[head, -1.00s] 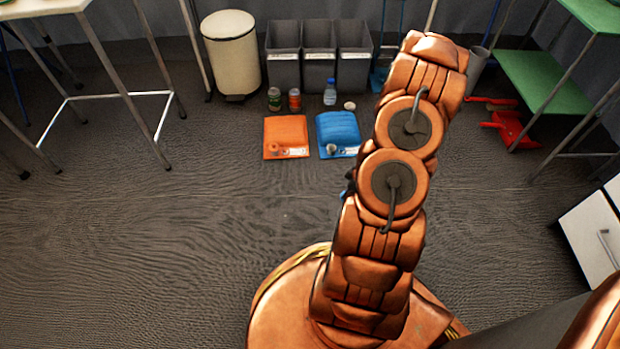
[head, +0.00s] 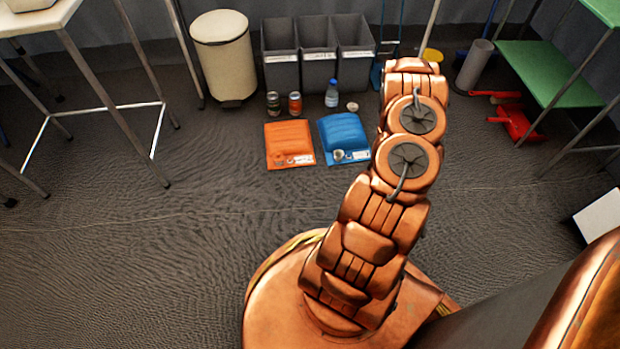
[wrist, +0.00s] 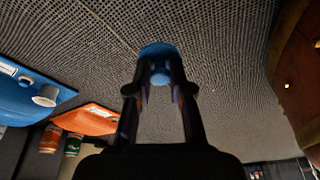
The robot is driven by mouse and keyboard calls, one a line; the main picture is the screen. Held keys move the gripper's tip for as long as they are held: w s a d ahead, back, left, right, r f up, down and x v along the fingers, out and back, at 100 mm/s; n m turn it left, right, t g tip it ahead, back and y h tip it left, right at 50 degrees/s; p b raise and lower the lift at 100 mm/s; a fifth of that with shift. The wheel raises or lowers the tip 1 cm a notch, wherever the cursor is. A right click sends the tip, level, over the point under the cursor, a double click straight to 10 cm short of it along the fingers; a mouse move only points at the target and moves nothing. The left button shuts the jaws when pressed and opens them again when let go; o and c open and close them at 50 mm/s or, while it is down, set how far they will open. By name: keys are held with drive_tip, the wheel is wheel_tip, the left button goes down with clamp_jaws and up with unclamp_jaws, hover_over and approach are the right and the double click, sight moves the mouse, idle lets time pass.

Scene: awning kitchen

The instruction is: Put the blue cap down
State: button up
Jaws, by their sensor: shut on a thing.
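The blue cap (wrist: 158,52) is held between the fingertips of my gripper (wrist: 160,82) in the wrist view. The gripper is shut on it, with the dark patterned floor behind. I cannot tell how far the cap is above the floor. In the head view, my arm hides the gripper and the held cap.
A blue mat (head: 343,130) and an orange mat (head: 289,137) lie on the floor. Beyond them stand a blue-topped bottle (head: 332,96), two jars and several grey bins (head: 318,72). A cream bin (head: 222,60) stands left. The left-front floor is clear.

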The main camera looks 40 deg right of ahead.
drive_tip(key=b, duration=0.2)
hover_over(318, 187)
drive_tip(key=shift+s+d+f, duration=0.25)
drive_tip(key=shift+s+f, duration=0.15)
drive_tip(key=shift+f, duration=0.35)
wheel_tip(318, 187, down, 4)
drive_tip(key=shift+r+b, duration=0.15)
drive_tip(key=shift+b, duration=0.95)
drive_tip(key=shift+r, duration=0.1)
drive_tip(key=o, duration=0.7)
drive_tip(key=shift+o, duration=0.2)
